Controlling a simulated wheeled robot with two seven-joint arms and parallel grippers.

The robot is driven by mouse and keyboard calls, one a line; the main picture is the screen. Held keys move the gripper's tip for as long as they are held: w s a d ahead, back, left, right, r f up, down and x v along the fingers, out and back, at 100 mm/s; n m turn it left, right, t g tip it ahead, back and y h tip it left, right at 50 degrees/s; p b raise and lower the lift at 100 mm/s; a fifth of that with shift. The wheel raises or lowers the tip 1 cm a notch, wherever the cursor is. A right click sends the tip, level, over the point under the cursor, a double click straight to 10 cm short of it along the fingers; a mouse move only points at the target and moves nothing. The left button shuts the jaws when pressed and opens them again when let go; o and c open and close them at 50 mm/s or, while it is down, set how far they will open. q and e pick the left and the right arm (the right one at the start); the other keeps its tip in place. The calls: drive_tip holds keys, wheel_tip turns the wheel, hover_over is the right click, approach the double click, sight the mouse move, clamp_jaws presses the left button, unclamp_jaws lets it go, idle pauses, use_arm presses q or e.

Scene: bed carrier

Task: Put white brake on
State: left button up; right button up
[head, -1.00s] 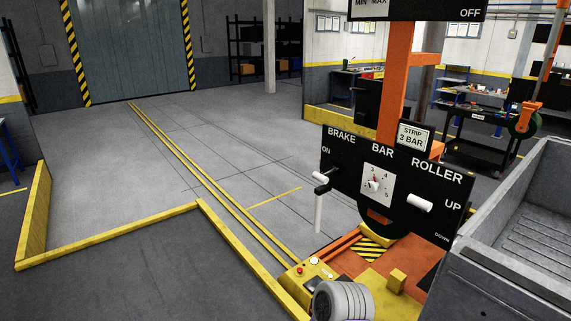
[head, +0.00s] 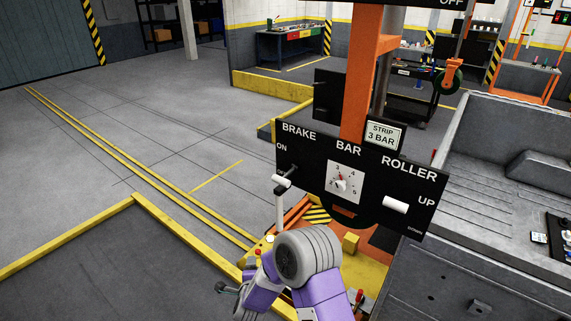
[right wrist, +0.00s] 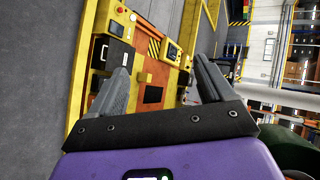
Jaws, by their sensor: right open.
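The black control panel (head: 355,205) carries the labels BRAKE, BAR and ROLLER. Under BRAKE, the white brake lever (head: 280,212) hangs down from its pivot, beside a partly covered OFF label and below the ON label (head: 281,146). My purple right arm rises at the bottom of the head view, below the lever and apart from it. In the right wrist view, my right gripper (right wrist: 161,65) is open and empty, its fingers spread above the yellow and orange machine base (right wrist: 150,115). The lever is not clearly seen there. My left gripper is out of view.
A white roller handle (head: 395,205) and a bar dial (head: 345,183) share the panel. An orange post (head: 365,80) stands behind it. A grey open bed (head: 480,160) lies at the right. The floor at the left is clear, with yellow edging (head: 70,235).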

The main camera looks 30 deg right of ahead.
sight(279, 181)
drive_tip(key=d+r+m+g+h+p, duration=0.1)
drive_tip(key=r+m+h, duration=0.3)
drive_tip(key=r+m, duration=0.4)
drive_tip(key=d+r+m+g+h+p, duration=0.1)
drive_tip(key=d+r+m+h+p, duration=0.1)
drive_tip(key=r+m, duration=0.7)
drive_tip(key=d+r+m+g+h+p, duration=0.1)
drive_tip(key=d+r+m+h, duration=0.3)
drive_tip(key=r+m, duration=0.4)
wheel_tip(279, 181, up, 7)
drive_tip(key=shift+w+f+m+g+h+p, duration=0.15)
drive_tip(key=shift+m+g+h+p, duration=0.25)
drive_tip(key=shift+h+p, duration=0.45)
drive_tip(key=shift+d, duration=0.3)
drive_tip(key=p+x, duration=0.2)
drive_tip(key=x, duration=0.5)
drive_tip(key=shift+c, duration=0.2)
drive_tip(key=c, duration=1.4)
